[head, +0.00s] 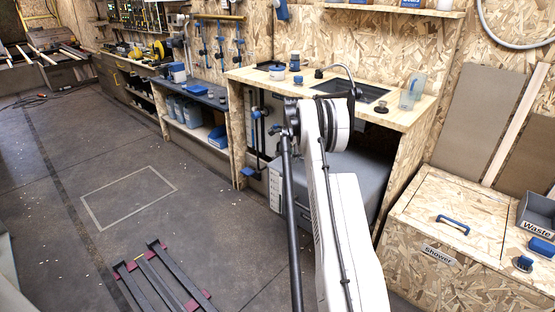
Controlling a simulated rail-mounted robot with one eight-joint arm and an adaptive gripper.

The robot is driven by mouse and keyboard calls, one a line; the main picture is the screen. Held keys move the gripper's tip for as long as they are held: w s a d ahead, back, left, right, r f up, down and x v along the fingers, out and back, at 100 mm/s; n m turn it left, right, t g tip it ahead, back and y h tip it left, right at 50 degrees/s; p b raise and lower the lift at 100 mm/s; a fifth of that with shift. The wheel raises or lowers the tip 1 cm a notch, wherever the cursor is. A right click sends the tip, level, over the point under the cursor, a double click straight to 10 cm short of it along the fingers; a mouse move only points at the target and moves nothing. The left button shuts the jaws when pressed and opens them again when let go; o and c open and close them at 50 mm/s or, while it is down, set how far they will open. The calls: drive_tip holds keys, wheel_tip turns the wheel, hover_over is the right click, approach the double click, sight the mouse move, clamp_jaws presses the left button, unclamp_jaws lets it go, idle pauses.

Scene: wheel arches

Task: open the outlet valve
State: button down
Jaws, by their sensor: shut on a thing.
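My white arm (345,225) rises from the bottom of the head view toward the sink bench. Its upper end stands in front of the bench's open cabinet. I cannot make out my gripper; the arm and the dark parts around it hide that area. In the left part of the cabinet there are upright pipes with small blue handles, one blue valve handle (255,114) high up and another blue handle (250,174) lower down. I cannot tell which of them is the outlet valve or how far it is turned.
The sink (350,89) with a curved tap is set in the wooden worktop (408,117). A grey tank (360,180) sits below it. A wooden box marked Shower (465,215) stands at right. A dark metal frame (165,278) lies on the floor; the floor at left is mostly clear.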

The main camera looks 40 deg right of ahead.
drive_tip(key=shift+w, duration=0.1)
idle(0.4)
drive_tip(key=c, duration=1.5)
unclamp_jaws()
drive_tip(key=shift+o, duration=0.2)
drive_tip(key=shift+r, duration=0.1)
wheel_tip(320, 180, up, 12)
